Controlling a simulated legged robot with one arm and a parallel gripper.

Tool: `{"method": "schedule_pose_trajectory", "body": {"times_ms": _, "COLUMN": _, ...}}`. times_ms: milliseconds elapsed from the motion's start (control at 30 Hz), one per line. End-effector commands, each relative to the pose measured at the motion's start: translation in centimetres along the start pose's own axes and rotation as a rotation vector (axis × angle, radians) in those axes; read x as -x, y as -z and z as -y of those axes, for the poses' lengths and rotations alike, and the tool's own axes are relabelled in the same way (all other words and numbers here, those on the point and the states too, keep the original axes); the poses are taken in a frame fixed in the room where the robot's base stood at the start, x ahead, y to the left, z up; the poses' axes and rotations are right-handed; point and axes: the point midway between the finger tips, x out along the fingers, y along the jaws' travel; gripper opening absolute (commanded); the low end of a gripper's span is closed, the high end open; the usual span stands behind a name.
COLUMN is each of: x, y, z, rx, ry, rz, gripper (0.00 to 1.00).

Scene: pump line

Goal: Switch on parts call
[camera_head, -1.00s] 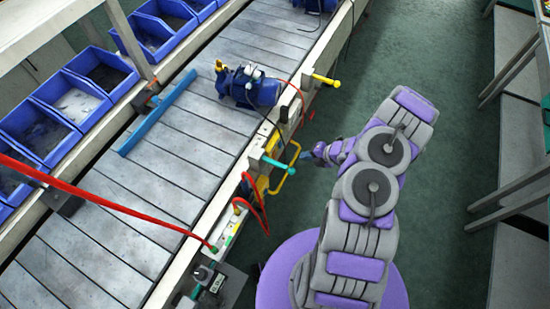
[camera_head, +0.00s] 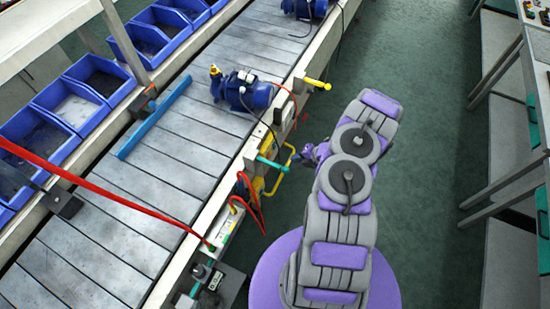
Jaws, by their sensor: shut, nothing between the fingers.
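My gripper (camera_head: 297,157) is small in the picture, at the end of my purple and grey arm, beside the right side of the conveyor. It looks shut and empty. A teal-handled lever (camera_head: 272,163) sticks out from the conveyor side just left of it, with a yellow bent handle (camera_head: 283,176) close by. I cannot tell whether the gripper touches either. A yellow-handled lever (camera_head: 318,84) sticks out farther up the line. A small control box (camera_head: 207,274) stands at the lower left. No label for parts call is readable, so I cannot tell which control it is.
A blue pump (camera_head: 245,90) sits on the slatted conveyor (camera_head: 150,185), near a blue bar (camera_head: 155,115). Blue bins (camera_head: 68,103) line the left. A red hose (camera_head: 110,200) crosses the lower left. Green floor (camera_head: 430,130) is clear between my arm and the right-hand benches (camera_head: 510,90).

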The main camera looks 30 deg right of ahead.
Motion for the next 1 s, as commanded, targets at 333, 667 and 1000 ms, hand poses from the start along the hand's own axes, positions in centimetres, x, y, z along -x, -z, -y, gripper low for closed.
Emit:
{"method": "schedule_pose_trajectory", "body": {"times_ms": 333, "x": -6.8, "y": 0.1, "z": 0.2, "rx": 0.003, "ry": -0.001, "rz": -0.005, "gripper": 0.0}}
{"method": "schedule_pose_trajectory", "body": {"times_ms": 667, "x": -11.1, "y": -0.1, "z": -1.6, "rx": 0.003, "ry": -0.002, "rz": -0.001, "gripper": 0.0}}
{"method": "schedule_pose_trajectory", "body": {"times_ms": 1000, "x": -11.8, "y": -0.1, "z": -2.1, "rx": 0.001, "ry": -0.002, "rz": 0.0, "gripper": 0.0}}
